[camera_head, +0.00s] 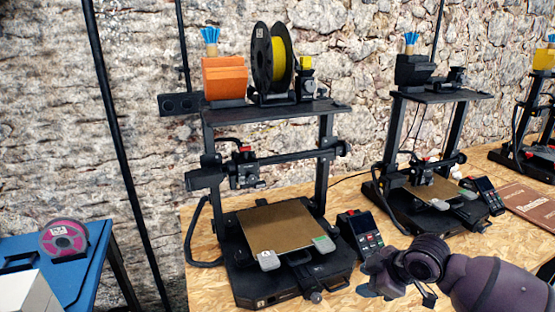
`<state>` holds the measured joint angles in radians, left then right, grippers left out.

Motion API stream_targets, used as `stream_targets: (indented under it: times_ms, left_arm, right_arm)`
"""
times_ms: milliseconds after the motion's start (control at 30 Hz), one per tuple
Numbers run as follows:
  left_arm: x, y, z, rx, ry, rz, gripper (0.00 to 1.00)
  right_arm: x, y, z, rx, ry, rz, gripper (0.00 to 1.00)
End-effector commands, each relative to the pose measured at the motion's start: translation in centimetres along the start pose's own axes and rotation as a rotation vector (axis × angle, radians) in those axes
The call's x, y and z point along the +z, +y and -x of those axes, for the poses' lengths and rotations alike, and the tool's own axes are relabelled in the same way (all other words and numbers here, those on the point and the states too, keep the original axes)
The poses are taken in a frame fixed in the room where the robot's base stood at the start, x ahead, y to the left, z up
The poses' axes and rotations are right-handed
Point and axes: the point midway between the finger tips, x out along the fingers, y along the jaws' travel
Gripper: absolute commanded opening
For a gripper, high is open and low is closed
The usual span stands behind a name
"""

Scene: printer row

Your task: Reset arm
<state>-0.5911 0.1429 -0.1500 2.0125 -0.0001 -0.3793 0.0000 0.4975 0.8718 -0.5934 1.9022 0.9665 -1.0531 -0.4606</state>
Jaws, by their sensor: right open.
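My right arm comes in from the lower right in the head view. Its gripper (369,287) is over the front of the wooden table, to the right of the nearest 3D printer's base, and appears empty. The fingers are small and partly hidden by the wrist. The nearest printer (292,278) stands upright with a bare tan bed plate (277,226). Its control screen (360,233) is just behind my right gripper. My left gripper is not in the picture.
A second printer (407,208) stands behind my right arm, and a third (535,125) is at the far right. A yellow filament spool (278,60) sits atop the nearest printer. A brown book (527,201) lies at right.

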Motion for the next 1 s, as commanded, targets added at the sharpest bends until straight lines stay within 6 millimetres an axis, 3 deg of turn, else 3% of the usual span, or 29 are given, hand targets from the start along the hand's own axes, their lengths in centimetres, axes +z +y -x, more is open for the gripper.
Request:
stream_targets:
  times_ms: [200, 433, 767, 1000]
  left_arm:
    - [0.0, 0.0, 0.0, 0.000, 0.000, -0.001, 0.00]
    - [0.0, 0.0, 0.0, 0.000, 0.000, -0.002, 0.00]
    - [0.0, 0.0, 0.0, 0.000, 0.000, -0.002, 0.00]
    - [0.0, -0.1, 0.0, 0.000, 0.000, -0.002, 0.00]
  right_arm:
    - [-2.5, 1.1, -0.7, 0.249, 0.220, -0.137, 0.45]
    - [-0.7, -1.2, -1.2, 0.446, 0.410, -0.326, 0.45]
    - [7.0, -8.0, -1.3, 0.636, 0.445, -0.553, 0.45]
    - [14.3, -15.7, -1.4, 0.693, 0.308, -0.722, 0.45]
